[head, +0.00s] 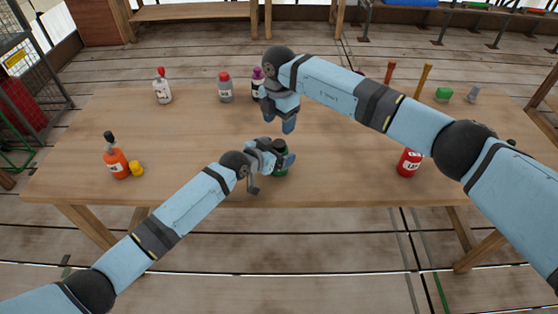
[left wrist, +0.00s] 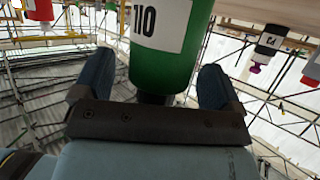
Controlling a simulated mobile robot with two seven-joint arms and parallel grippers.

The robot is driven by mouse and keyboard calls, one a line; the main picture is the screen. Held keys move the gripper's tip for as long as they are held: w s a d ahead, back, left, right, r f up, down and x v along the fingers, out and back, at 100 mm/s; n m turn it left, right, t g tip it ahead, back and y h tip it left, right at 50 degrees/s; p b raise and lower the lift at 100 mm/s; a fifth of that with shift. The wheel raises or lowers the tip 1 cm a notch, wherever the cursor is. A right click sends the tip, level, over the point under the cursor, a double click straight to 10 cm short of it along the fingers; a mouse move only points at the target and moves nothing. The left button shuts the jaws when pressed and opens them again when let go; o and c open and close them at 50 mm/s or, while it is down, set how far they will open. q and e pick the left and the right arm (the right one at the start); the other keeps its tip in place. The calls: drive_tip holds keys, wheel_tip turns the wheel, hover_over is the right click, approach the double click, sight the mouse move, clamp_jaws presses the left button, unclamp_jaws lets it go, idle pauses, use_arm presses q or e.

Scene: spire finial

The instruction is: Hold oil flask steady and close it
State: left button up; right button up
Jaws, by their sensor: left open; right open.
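The oil flask, green with a white label and a dark upper part, stands near the table's front edge in the head view (head: 281,172), largely hidden by my left gripper. In the left wrist view the flask (left wrist: 165,50) appears upside down, between the two open fingers of my left gripper (left wrist: 157,88). Gaps show on both sides, so it is not clasped. In the head view my left gripper (head: 284,160) is at the flask's upper part. My right gripper (head: 288,124) is open, fingers down, above and behind the flask. I cannot tell whether the flask has its closure on.
An orange bottle (head: 116,163) and a yellow cap (head: 137,168) are at left. White (head: 163,91), grey (head: 225,92) and purple-capped (head: 257,82) bottles stand behind. The wooden table (head: 335,165) is clear right of the flask.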

use_arm(q)
drive_tip(key=shift+w+d+f, duration=0.15)
drive_tip(key=shift+w+d, duration=0.05)
drive_tip(key=shift+c, duration=0.3)
drive_tip(key=c, duration=1.5)
use_arm(e)
drive_tip(key=shift+o, duration=0.7)
use_arm(q)
clamp_jaws()
use_arm(e)
drive_tip(key=o, duration=0.4)
drive_tip(key=shift+r, duration=0.1)
wheel_tip(320, 180, up, 12)
drive_tip(key=shift+f, duration=0.1)
